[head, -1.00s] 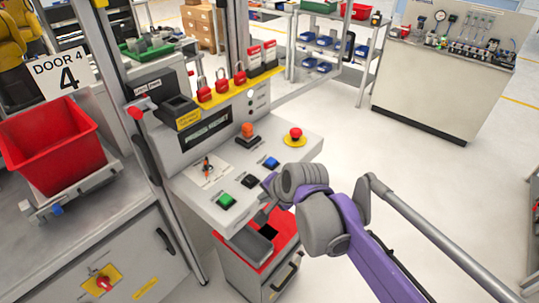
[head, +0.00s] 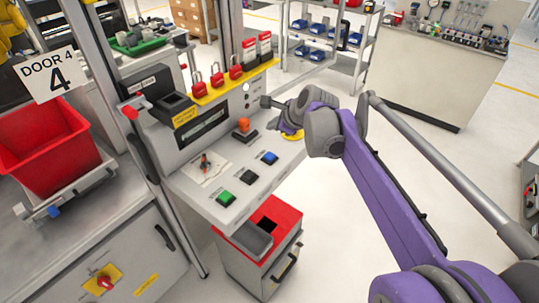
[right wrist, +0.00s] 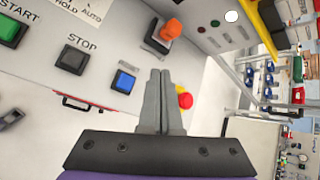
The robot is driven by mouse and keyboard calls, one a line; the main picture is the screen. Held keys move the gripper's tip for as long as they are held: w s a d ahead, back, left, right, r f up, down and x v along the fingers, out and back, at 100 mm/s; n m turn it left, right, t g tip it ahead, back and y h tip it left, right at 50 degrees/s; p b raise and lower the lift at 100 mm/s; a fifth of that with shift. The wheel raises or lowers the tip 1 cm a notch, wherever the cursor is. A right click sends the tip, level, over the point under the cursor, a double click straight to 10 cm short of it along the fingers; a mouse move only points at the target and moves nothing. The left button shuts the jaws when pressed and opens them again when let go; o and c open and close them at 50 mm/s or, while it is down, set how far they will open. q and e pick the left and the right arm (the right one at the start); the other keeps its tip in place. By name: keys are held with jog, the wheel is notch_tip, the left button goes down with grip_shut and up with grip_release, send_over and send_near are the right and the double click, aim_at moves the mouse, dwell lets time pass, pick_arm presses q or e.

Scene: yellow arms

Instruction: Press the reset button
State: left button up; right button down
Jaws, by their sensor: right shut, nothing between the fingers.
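The control panel (head: 205,205) carries a green button (head: 227,197), a black button (head: 249,177) and a blue button (head: 269,158) in a row. In the right wrist view the green one (right wrist: 10,30) reads START and the black one (right wrist: 72,58) reads STOP. The blue button (right wrist: 123,80) has a label too small to read. My right gripper (head: 266,102) is shut and empty, above the panel's right end and beyond the blue button. Its closed fingers (right wrist: 160,76) point past the blue button, to its right. My left gripper is not in view.
A red emergency knob (right wrist: 185,100) on a yellow base (head: 292,136) is mostly hidden behind my right gripper in the head view. An orange-topped lever (head: 243,126) and a selector (head: 204,163) stand on the panel. Red padlocks (head: 216,80) hang behind.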

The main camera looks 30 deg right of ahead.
aim_at(272, 157)
notch_tip(272, 157, down, 8)
jog(key=b, duration=0.4)
jog(key=shift+s+f, duration=0.1)
jog(key=shift+f, duration=0.3)
pick_arm(q)
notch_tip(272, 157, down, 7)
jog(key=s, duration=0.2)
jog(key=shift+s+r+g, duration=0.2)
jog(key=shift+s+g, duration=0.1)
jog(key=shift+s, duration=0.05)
jog(key=shift+b, duration=0.3)
dwell(0.6)
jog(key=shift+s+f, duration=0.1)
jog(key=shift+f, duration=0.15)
pick_arm(e)
jog(key=shift+f, duration=0.4)
pick_arm(q)
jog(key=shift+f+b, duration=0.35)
jog(key=shift+b, duration=0.05)
pick_arm(e)
jog(key=shift+f, duration=0.45)
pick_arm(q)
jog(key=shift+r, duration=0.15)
pick_arm(e)
jog(key=shift+r, duration=0.15)
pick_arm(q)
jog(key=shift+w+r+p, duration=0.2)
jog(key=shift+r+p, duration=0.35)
pick_arm(e)
jog(key=shift+r, duration=0.7)
